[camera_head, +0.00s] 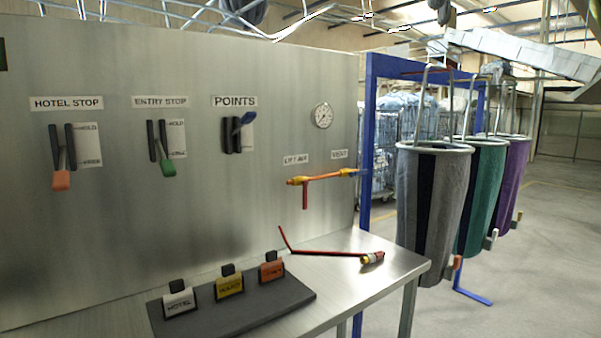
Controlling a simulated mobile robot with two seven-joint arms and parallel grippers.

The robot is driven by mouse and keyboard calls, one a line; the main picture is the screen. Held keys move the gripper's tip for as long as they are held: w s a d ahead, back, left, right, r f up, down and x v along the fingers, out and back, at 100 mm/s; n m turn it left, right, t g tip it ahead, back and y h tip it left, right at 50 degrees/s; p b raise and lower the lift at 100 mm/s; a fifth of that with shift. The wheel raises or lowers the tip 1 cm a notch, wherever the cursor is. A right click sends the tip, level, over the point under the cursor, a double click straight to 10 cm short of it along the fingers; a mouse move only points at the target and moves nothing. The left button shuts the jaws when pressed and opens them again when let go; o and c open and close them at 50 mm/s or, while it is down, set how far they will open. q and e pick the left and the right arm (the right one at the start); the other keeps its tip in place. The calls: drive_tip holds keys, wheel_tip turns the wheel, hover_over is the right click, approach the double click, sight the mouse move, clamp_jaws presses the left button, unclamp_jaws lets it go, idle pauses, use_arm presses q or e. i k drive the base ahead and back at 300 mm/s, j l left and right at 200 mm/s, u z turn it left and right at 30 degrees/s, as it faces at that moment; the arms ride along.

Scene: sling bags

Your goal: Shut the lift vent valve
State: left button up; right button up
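At the pipe's left part, below the LIFT AIR label (296,159), a red lever (305,195) hangs straight down, across the pipe. Neither of my grippers is in this view.
A round gauge (322,115) is above the valves. Three stop and points levers are further left. A steel table (345,290) below bears a red bent rod (325,252) and a dark tag stand (232,311). Hanging bags (433,205) stand right of a blue post (365,150).

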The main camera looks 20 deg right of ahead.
sight(351, 174)
drive_tip(key=l+u, duration=0.3)
drive_tip(key=u, duration=0.15)
drive_tip(key=l+u, duration=0.65)
drive_tip(key=l, duration=0.15)
drive_tip(key=k+l+u, duration=0.1)
drive_tip(key=l+u, duration=0.2)
drive_tip(key=k+l+u, duration=0.1)
drive_tip(key=l, duration=0.2)
drive_tip(key=l+u, duration=0.1)
drive_tip(key=l, duration=0.2)
drive_tip(key=k+l+u, duration=0.15)
drive_tip(key=k+l, duration=0.2)
drive_tip(key=l, duration=0.2)
drive_tip(key=k+l+u, duration=0.1)
drive_tip(key=l, duration=0.35)
drive_tip(key=k+l, duration=0.25)
drive_tip(key=l, duration=0.15)
drive_tip(key=k+l+u, duration=0.1)
drive_tip(key=l, duration=0.3)
drive_tip(key=k, duration=0.1)
